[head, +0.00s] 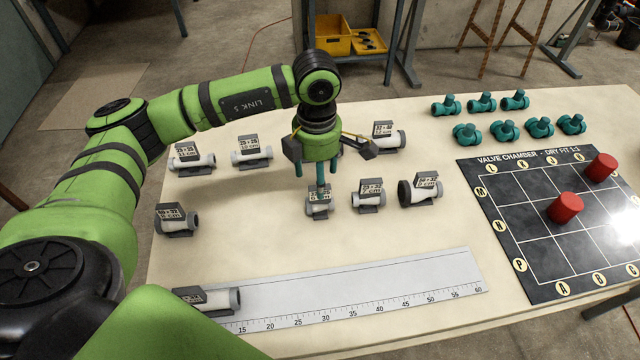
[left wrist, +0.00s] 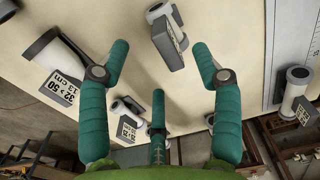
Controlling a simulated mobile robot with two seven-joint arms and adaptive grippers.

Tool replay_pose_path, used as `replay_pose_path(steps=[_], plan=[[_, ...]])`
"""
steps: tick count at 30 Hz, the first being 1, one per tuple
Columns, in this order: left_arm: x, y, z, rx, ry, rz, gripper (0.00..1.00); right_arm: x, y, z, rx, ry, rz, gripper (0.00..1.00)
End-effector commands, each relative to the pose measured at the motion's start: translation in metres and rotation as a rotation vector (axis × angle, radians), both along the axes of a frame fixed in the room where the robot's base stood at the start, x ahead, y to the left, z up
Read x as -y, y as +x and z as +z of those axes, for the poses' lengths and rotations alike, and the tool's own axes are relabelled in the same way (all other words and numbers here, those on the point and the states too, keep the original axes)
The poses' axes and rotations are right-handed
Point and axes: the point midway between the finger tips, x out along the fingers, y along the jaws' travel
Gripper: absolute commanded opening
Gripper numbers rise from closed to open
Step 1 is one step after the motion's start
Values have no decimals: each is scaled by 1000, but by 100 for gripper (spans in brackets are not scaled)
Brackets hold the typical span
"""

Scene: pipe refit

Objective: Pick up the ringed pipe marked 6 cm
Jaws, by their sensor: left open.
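My left gripper (head: 320,175) is open and empty, with its green fingers pointing down close above a short pale pipe (head: 318,211) with a grey label. In the left wrist view the fingers (left wrist: 160,62) are spread, and a pale pipe with a grey label block (left wrist: 168,45) lies beyond and between their tips, apart from them. The label under my gripper is too small to read surely, so I cannot tell which pipe is marked 6 cm. A pipe with a dark ring (head: 404,194) lies farther right. My right gripper is not in view.
Several more labelled pipes lie around, including one beside my gripper on the right (head: 369,205). A ruler board (head: 370,287) lies in front with a pipe (head: 236,298) at its left. Green fittings (head: 481,102) and a black grid board (head: 510,208) with red cylinders are at right.

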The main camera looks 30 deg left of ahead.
Motion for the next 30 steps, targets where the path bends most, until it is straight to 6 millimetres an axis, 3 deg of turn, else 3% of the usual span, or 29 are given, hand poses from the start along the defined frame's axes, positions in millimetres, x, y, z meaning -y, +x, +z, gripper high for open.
replay_pose_path(steps=[9,15,22,23,27,28,30], plan=[[1,-2,-37,-8,2,0,65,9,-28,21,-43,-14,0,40],[1,-1,-62,-3,0,-1,65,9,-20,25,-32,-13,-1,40],[1,-1,-65,-1,1,-1,65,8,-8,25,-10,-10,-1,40],[1,-1,-65,-1,1,-1,61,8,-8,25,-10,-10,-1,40],[1,-1,-65,-1,1,-1,5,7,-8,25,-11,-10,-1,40],[1,-1,-65,-1,1,-1,0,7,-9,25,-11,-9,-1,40],[1,-1,-65,-2,1,-1,0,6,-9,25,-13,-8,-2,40]])
